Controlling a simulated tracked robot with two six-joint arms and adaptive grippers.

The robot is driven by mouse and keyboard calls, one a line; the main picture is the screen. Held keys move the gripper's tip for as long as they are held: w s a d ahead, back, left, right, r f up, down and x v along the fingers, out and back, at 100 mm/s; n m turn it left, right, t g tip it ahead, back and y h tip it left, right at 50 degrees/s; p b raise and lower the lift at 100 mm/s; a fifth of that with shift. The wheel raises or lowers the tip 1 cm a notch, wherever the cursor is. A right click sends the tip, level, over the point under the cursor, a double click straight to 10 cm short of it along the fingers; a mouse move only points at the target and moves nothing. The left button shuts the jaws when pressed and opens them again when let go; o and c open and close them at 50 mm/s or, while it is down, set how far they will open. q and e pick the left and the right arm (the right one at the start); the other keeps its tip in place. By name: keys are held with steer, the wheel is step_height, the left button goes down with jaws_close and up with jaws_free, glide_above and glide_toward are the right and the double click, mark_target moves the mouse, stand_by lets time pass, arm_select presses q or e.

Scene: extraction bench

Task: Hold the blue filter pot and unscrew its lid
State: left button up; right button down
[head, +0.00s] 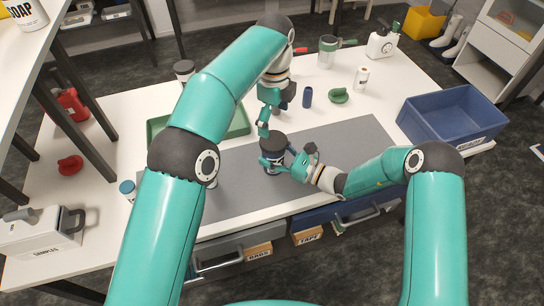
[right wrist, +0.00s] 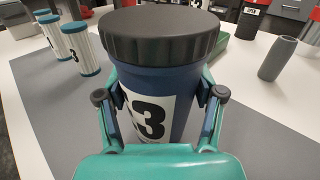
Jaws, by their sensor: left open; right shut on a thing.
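The blue filter pot (head: 276,172) stands upright on the grey mat. In the right wrist view the blue pot (right wrist: 180,90) bears a white label with a dark 3. Its ribbed black lid (right wrist: 163,35) sits on top, and the lid (head: 273,142) also shows in the head view. My right gripper (head: 277,163) is shut around the pot's body, below the lid, with a finger on each side in the right wrist view (right wrist: 160,97). My left gripper (head: 264,122) points down just above and behind the lid, open and empty. Whether it touches the lid cannot be told.
A green tray (head: 238,126) lies behind the mat (head: 340,145). A dark blue cylinder (head: 307,97) and a green piece (head: 338,96) stand behind. A blue bin (head: 450,118) fills the right end. White-and-teal cartridges (right wrist: 85,48) stand nearby. The mat right of the pot is partly clear.

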mark_target(273, 140)
arm_select(q)
steer(key=m, duration=1.3)
steer(key=shift+f, duration=0.1)
steer(key=shift+f+m, duration=0.3)
steer(key=shift+f, duration=0.25)
step_height(273, 140, down, 7)
steer(key=shift+r, duration=0.15)
